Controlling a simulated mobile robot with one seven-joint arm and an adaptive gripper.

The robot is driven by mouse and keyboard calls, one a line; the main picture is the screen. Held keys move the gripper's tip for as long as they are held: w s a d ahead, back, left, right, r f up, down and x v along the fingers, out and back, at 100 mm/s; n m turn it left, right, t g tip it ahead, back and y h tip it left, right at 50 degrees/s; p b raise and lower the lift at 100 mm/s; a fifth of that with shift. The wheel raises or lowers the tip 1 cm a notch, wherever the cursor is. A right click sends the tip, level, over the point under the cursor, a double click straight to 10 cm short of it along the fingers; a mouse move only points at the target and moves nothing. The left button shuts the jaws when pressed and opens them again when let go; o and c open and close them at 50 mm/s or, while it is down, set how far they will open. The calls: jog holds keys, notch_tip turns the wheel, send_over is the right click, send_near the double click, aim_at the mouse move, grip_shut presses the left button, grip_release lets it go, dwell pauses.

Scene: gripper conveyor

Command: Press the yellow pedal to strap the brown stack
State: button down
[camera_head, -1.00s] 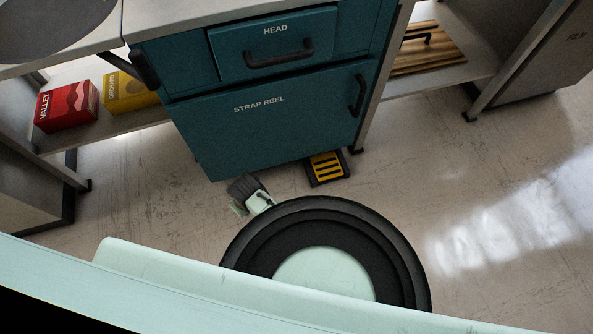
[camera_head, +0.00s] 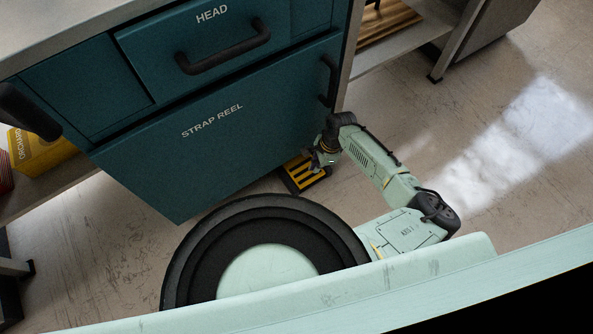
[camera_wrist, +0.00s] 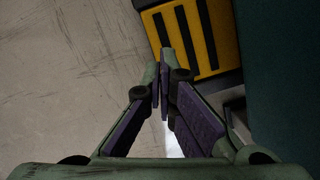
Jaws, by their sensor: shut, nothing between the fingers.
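The yellow pedal (camera_head: 298,174), with black bars and a dark frame, sits on the floor at the foot of the teal cabinet. It also shows at the top of the wrist view (camera_wrist: 222,27). My gripper (camera_head: 322,160) is low beside the pedal and hides part of it in the head view. In the wrist view its fingers (camera_wrist: 160,68) are shut and empty, with their tips near the pedal's lower edge. I cannot tell whether they touch it. No brown stack is clearly identifiable; brown slats (camera_head: 392,24) lie on a shelf at the top right.
The teal cabinet (camera_head: 190,155) has a HEAD drawer (camera_head: 245,55) and a STRAP REEL door, both with black handles. A yellow box (camera_head: 45,150) sits on a shelf at the left. The floor right of my arm is clear.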

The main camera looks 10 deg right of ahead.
aim_at(309, 175)
jog(key=shift+w+d+r+m, duration=0.2)
jog(key=shift+w+d+m, duration=0.05)
jog(key=shift+w+m, duration=0.2)
jog(key=shift+w+d+r+m, duration=0.2)
jog(key=shift+w+m, duration=0.2)
jog(key=shift+m, duration=0.05)
jog(key=shift+f, duration=0.1)
jog(key=b+x, duration=0.5)
jog(key=b, duration=0.2)
jog(key=shift+a+f, duration=0.1)
jog(key=shift+f, duration=0.25)
jog(key=shift+a+f+b, duration=0.25)
jog(key=shift+f+b, duration=0.3)
jog(key=shift+b, duration=0.3)
